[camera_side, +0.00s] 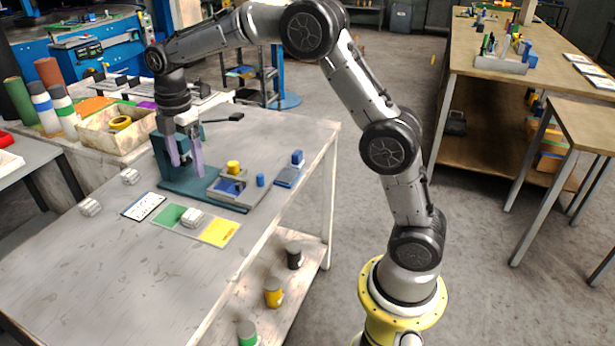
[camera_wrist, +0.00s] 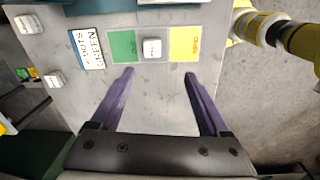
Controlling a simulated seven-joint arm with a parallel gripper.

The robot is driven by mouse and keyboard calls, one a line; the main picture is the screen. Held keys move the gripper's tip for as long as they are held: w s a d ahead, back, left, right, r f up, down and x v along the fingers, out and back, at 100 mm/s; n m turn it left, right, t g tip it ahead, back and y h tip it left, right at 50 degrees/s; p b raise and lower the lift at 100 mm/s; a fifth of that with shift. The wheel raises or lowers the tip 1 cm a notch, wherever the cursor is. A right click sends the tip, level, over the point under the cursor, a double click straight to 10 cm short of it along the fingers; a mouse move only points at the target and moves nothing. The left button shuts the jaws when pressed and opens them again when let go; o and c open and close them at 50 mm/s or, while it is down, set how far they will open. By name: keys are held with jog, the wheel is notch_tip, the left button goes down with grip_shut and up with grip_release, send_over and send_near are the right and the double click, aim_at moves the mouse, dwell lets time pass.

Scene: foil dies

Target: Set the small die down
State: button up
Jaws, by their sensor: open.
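A silvery die (camera_side: 192,218) sits on the middle of a mat with a green patch (camera_side: 169,214) and a yellow patch (camera_side: 219,232). It also shows in the wrist view (camera_wrist: 152,47), ahead of the fingertips. Two similar dies lie on the bare table, a front one (camera_side: 90,207) and a farther one (camera_side: 130,176); they also show at the wrist view's left, one higher (camera_wrist: 28,24) and one lower (camera_wrist: 56,79). I cannot tell for sure which is the small die. My gripper (camera_side: 187,170), with purple fingers (camera_wrist: 159,74), is open and empty, above the table and apart from every die.
A printed card (camera_side: 143,206) lies left of the mat. A teal press stand (camera_side: 190,183) and a grey fixture with blue and yellow parts (camera_side: 228,186) stand close to my gripper. A parts box (camera_side: 116,130) is behind. The table's front left is clear.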

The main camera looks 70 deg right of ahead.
jog(key=s+r+m+t, duration=0.2)
jog(key=s+r+m, duration=0.4)
jog(key=s, duration=0.4)
jog(key=s+m+t, duration=0.1)
jog(key=s+m, duration=0.4)
jog(key=s, duration=0.6)
jog(key=s+a+f+m+t, duration=0.1)
jog(key=s+m, duration=0.4)
jog(key=s, duration=0.6)
jog(key=shift+a+f+t, duration=0.25)
jog(key=shift+a+t, duration=0.05)
jog(key=shift+t, duration=0.3)
